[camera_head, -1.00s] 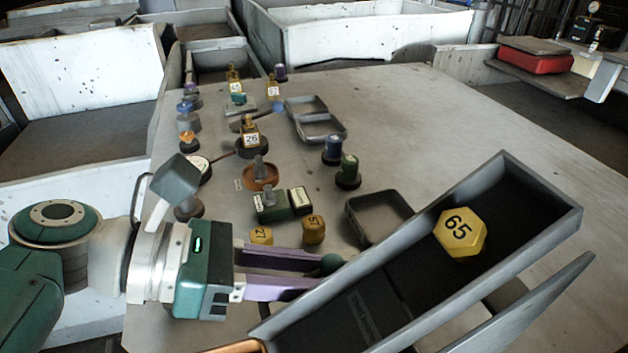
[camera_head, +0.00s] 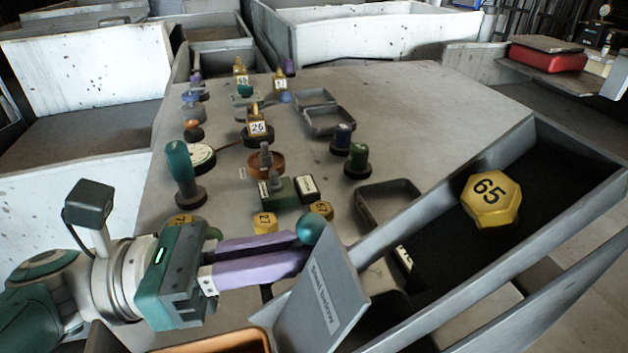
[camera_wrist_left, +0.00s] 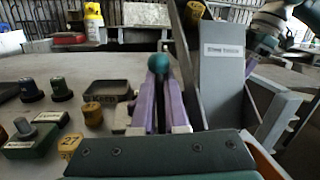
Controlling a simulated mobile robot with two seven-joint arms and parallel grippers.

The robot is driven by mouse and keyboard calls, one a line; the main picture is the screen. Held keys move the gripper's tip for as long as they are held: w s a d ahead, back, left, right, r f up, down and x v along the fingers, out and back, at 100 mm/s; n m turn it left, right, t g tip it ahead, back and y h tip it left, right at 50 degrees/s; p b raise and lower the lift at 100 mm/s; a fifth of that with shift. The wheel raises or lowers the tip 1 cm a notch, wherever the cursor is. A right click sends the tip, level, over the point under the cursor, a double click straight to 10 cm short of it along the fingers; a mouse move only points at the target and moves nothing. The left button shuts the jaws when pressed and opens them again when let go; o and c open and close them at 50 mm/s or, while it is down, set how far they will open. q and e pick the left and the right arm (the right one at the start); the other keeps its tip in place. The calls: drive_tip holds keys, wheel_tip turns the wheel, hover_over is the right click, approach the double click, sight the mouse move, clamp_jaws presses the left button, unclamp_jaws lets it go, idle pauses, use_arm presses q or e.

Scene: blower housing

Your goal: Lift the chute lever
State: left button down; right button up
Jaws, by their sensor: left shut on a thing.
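The grey chute (camera_head: 440,205) slopes across the right of the head view, with a yellow hexagonal piece marked 65 (camera_head: 490,198) inside it. A grey labelled plate (camera_head: 322,300) stands tilted up at the chute's lower end; it also shows in the wrist view (camera_wrist_left: 222,75). The lever's teal ball knob (camera_head: 311,231) is at the purple fingertips of my left gripper (camera_head: 300,248). The gripper is shut on it, and the knob also shows between the fingers in the wrist view (camera_wrist_left: 158,63).
An empty dark tray (camera_head: 385,190) lies behind the lever. Yellow numbered pieces (camera_head: 265,222), a green block (camera_head: 280,192) and several knobbed stands fill the left of the table. The table (camera_head: 440,110) is clear beyond the chute. An orange-rimmed bin (camera_head: 225,340) is at the front.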

use_arm(q)
drive_tip(key=shift+a+r+h+b, duration=0.15)
drive_tip(key=shift+r+h+b, duration=0.25)
drive_tip(key=shift+h+b, duration=0.1)
drive_tip(key=shift+r, duration=0.15)
drive_tip(key=c, duration=1)
unclamp_jaws()
